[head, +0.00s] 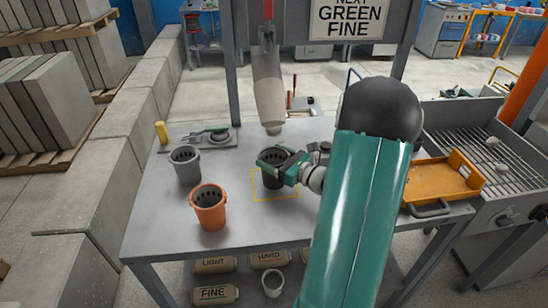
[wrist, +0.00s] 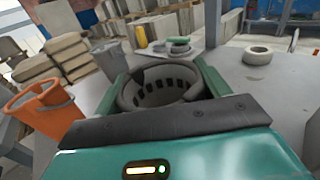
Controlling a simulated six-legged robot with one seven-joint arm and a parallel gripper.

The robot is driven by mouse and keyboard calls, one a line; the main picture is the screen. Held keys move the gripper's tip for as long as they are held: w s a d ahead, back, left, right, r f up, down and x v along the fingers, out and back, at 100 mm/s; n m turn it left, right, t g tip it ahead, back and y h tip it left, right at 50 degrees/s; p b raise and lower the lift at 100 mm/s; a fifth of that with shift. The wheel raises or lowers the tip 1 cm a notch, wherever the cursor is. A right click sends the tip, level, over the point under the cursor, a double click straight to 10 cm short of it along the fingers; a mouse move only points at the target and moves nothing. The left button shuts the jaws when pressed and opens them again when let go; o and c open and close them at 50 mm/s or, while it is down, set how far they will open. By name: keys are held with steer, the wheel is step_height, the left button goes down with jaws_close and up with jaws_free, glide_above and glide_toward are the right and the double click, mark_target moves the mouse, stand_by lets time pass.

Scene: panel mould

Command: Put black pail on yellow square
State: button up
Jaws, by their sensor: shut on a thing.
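The black pail (head: 272,183) is upright at the middle of the table, within the yellow square outline (head: 276,200) as seen in the head view. My gripper (head: 281,163) is shut on the pail near its rim, with a green finger on each side. In the wrist view the pail (wrist: 160,98) sits between the fingers, its slotted inside wall showing. Its base is hidden there, and I cannot tell whether it touches the table. The front and left lines of the square show; my gripper and the pail cover some of the rest.
An orange pail (head: 209,209) and a grey pail (head: 186,167) stand to the left. A hanging hopper (head: 268,88) is just behind the black pail. An orange tray (head: 440,181) is at right. The table front is clear.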

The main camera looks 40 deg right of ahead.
steer(key=o, duration=1.3)
steer(key=shift+f, duration=0.1)
